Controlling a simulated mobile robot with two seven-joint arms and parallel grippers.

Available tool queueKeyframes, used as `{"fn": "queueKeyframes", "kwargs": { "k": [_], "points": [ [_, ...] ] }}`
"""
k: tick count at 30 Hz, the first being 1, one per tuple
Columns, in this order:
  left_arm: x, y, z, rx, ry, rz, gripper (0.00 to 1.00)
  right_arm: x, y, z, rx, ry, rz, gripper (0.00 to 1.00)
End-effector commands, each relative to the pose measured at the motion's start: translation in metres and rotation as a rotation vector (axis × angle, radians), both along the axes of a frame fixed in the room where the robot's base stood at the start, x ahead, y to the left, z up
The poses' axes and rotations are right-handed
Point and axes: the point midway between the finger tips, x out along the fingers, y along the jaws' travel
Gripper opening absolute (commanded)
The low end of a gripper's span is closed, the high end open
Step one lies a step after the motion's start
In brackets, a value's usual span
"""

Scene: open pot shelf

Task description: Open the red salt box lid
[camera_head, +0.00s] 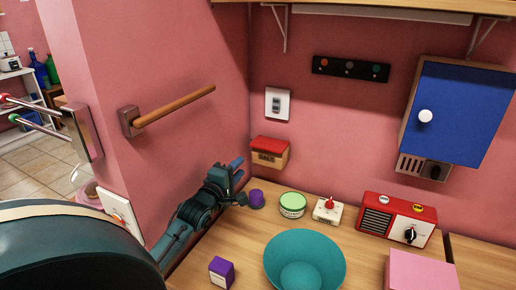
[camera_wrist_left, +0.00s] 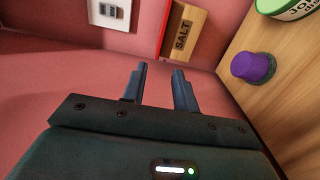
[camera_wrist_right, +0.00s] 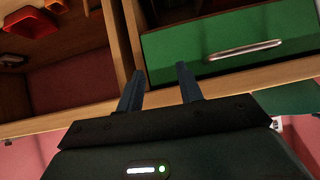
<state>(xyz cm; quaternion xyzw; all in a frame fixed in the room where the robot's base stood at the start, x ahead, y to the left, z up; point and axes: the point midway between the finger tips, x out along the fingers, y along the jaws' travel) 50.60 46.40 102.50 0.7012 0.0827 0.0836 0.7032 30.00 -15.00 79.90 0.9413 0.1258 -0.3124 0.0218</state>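The salt box (camera_head: 268,157) is a wooden box marked SALT, fixed to the pink wall near the corner. Its red lid (camera_head: 269,144) is down over the top. In the left wrist view the salt box (camera_wrist_left: 186,32) is at the top, with a strip of the red lid (camera_wrist_left: 165,30) along its left side. My left gripper (camera_head: 239,170) is open and empty, below and to the left of the box, apart from it. Its fingers (camera_wrist_left: 158,78) point toward the wall area beside the box. My right gripper (camera_wrist_right: 157,80) is open and empty, facing a green drawer.
A purple knob-like object (camera_head: 257,198), a green-lidded tin (camera_head: 292,205), a white timer (camera_head: 328,210) and a red radio (camera_head: 397,219) stand on the wooden counter. A teal bowl (camera_head: 305,262) is in front. A light switch (camera_head: 277,104) is above the box. A wooden rail (camera_head: 175,106) juts from the left wall.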

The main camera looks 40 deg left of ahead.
Motion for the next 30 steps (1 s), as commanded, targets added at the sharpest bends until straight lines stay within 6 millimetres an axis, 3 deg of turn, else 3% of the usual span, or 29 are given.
{"fn": "queueKeyframes", "kwargs": {
  "k": [9,15,21,30],
  "points": [
    [0.066,0.017,0.003,0.004,-0.001,0.001,0.29,-0.007,-0.002,-0.002,-0.007,0.023,-0.002,0.36],
    [0.096,0.023,0.002,0.002,-0.001,0.000,0.29,-0.008,-0.004,-0.005,-0.012,0.032,-0.005,0.36],
    [0.110,0.027,0.001,0.003,0.001,0.000,0.29,-0.004,-0.005,-0.003,-0.012,0.023,-0.006,0.36],
    [0.112,0.027,0.001,0.003,0.001,0.000,0.29,0.000,-0.005,0.001,-0.011,0.013,-0.008,0.36]
  ]
}}
